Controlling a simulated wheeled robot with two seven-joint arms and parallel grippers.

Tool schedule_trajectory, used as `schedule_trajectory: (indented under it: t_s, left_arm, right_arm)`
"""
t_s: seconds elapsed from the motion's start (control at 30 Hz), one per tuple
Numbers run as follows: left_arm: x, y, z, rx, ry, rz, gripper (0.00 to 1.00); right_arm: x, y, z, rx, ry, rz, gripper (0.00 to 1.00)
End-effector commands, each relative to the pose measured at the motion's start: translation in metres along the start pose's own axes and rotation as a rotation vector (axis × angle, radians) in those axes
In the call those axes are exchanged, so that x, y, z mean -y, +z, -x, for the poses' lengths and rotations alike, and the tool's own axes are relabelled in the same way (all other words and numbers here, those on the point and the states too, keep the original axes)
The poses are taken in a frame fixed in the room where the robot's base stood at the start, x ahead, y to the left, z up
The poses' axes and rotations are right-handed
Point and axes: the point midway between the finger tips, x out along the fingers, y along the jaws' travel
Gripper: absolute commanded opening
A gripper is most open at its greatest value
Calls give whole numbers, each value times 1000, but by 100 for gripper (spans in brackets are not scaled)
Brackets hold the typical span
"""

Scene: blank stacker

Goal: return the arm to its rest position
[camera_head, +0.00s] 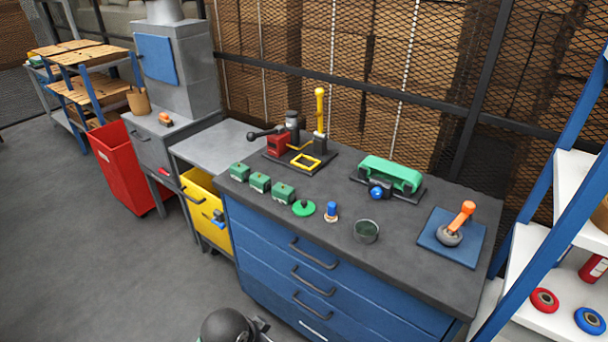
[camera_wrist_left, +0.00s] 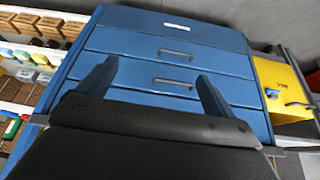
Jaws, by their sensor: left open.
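My left gripper (camera_wrist_left: 155,82) is open, with its two dark fingers spread apart and nothing between them. In the left wrist view it faces the blue drawer cabinet (camera_wrist_left: 125,42); whether it touches the drawer fronts cannot be told. In the head view a dark rounded part of my arm (camera_head: 224,327) shows at the bottom edge, in front of the cabinet and below its top. The fingertips are not clear there. My right gripper is in neither view.
The dark worktop (camera_head: 285,228) bears a press (camera_head: 300,145), several green blocks (camera_head: 283,192), a green belt device (camera_head: 390,174), a cup (camera_head: 366,231) and a blue mat (camera_head: 434,251). A yellow bin (camera_head: 199,186) stands left of the drawers. Open floor (camera_head: 90,250) lies left; a shelf rack (camera_head: 515,295) stands right.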

Motion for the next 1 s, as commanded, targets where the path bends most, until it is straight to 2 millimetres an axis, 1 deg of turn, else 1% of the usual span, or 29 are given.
schedule_trajectory:
  t_s: [0.03,0.2,0.3,0.4,0.67,0.93,1.0]
  left_arm:
    - [0,16,2,11,-14,47,91]
    - [8,67,12,50,-84,208,91]
    - [11,90,18,69,-119,276,91]
    - [13,107,24,84,-147,327,91]
    - [17,142,35,115,-205,418,91]
    - [19,169,46,141,-250,486,91]
    - [20,171,30,146,-244,484,91]
  right_arm:
    - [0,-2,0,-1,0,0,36]
    - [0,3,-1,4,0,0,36]
    - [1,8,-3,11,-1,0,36]
    - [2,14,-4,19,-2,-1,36]
    - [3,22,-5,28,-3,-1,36]
    - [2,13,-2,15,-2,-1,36]
    - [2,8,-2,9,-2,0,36]
